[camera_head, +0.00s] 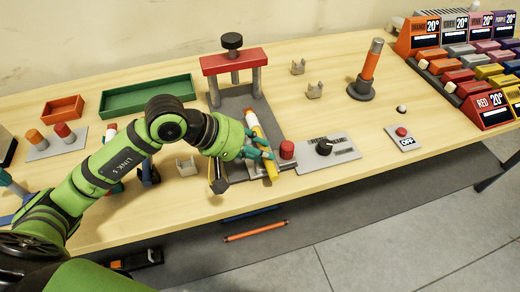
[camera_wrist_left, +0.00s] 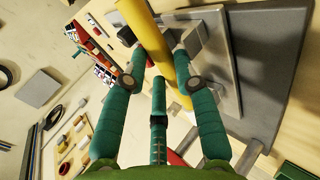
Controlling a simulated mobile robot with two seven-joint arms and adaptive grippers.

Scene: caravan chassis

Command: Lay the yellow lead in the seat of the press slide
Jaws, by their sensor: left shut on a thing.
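In the left wrist view the lead (camera_wrist_left: 164,52) runs between the fingers (camera_wrist_left: 156,84). The press has a red crossbar (camera_head: 234,61) on grey posts, a black knob on top and a grey base plate (camera_head: 265,116). The lead is over the front of this base, near grey metal blocks that also show in the left wrist view (camera_wrist_left: 212,37). The seat is largely hidden, and I cannot tell whether the lead touches it.
Small grey brackets (camera_head: 315,91) and an orange post (camera_head: 371,62) stand farther right. A green tray (camera_head: 148,97) lies behind my arm.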

